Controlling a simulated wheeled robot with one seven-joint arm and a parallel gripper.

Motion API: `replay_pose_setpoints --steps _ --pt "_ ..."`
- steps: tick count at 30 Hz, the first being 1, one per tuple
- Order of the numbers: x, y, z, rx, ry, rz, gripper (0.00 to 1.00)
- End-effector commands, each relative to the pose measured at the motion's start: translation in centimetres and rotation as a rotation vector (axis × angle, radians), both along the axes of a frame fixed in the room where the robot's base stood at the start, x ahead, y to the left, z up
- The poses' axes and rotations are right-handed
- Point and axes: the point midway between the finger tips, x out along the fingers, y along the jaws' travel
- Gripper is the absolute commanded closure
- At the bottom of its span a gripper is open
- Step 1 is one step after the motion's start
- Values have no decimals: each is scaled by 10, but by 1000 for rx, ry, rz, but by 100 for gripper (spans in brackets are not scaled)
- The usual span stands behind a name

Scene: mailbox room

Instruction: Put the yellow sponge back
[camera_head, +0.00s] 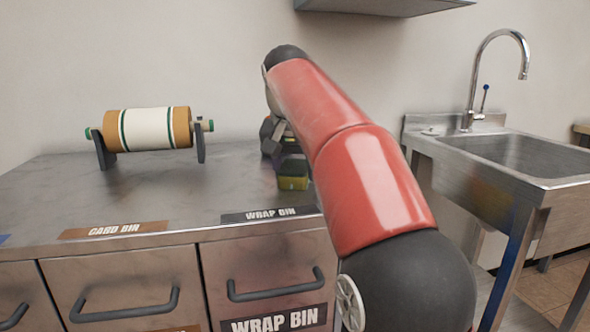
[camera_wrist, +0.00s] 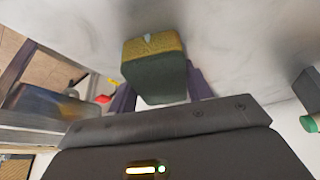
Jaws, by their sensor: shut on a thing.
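The yellow sponge (camera_head: 293,183) has a dark green side. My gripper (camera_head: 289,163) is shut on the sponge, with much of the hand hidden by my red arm. In the wrist view the sponge (camera_wrist: 153,46) sits between the two fingers of my gripper (camera_wrist: 158,88), its yellow side away from the palm. I cannot tell whether the sponge touches the counter or is held just above it.
A wrap roll (camera_head: 150,128) on a dark stand is at the left of the counter (camera_head: 190,190). A steel sink (camera_head: 520,155) with a tap (camera_head: 472,85) stands at the right. Drawers marked CARD BIN and WRAP BIN (camera_head: 270,280) are shut below. The counter between roll and gripper is clear.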

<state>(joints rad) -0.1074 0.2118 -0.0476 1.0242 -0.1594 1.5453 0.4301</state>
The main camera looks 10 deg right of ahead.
Motion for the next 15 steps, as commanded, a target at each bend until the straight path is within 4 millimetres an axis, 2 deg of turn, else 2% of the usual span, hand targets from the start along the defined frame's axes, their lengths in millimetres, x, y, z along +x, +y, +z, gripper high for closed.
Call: replay_pose_setpoints --steps 1,5,15 --pt "0 0 -3 1 6 -1 46" --pt "0 0 -3 0 10 -2 29" --pt "-1 -3 -6 -3 18 -8 29"
